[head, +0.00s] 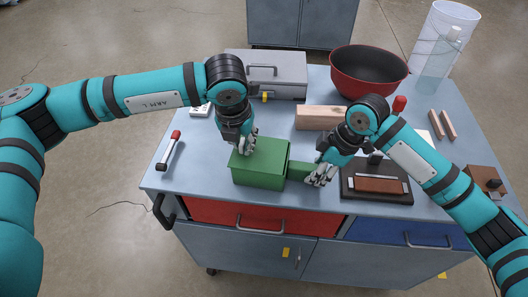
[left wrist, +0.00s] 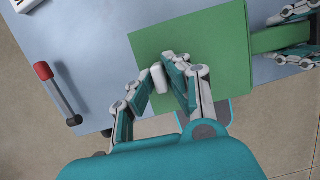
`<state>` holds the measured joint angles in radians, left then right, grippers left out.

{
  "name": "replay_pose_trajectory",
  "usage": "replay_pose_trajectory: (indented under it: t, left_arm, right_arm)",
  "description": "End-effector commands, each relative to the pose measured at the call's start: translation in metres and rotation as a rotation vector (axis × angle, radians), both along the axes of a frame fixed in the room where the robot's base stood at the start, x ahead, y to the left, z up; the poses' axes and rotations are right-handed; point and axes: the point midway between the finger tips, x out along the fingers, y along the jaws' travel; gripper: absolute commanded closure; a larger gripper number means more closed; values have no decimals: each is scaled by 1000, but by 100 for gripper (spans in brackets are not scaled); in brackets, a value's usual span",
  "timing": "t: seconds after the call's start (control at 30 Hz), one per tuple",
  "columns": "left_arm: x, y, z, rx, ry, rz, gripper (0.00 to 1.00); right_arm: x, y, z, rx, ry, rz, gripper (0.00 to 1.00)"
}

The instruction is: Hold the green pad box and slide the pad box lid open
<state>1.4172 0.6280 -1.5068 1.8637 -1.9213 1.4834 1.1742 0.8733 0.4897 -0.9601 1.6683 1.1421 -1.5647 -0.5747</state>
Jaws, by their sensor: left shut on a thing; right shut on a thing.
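The green pad box (head: 262,170) sits near the front edge of the workbench, and its broad green top also shows in the left wrist view (left wrist: 222,50). A narrower green piece (head: 299,171), apparently the pad box lid, sticks out from the right side of the box. My right gripper (head: 319,174) is shut on its outer end, which the fingers partly hide.
A black tray with a brown block (head: 379,184) lies to the right. A wooden block (head: 319,117), a grey case (head: 276,73) and a red bowl (head: 368,72) stand behind. A red-handled tool (head: 169,149) lies left, with bare bench between it and the box.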

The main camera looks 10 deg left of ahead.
Motion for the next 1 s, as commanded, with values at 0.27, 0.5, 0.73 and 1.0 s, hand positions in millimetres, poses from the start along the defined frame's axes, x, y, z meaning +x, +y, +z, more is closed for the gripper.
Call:
replay_pose_trajectory:
  t: [0.27,0.5,0.73,1.0]
  left_arm:
    - [1,10,0,2,0,3,100]
    - [2,18,0,3,0,4,100]
    - [2,25,0,3,0,3,100]
    - [3,32,0,3,0,4,100]
  right_arm:
    - [0,-1,0,-2,0,-1,100]
    - [0,-1,0,-2,0,-1,100]
    - [0,-1,0,-2,0,-1,100]
    - [0,-1,0,-2,0,-1,100]
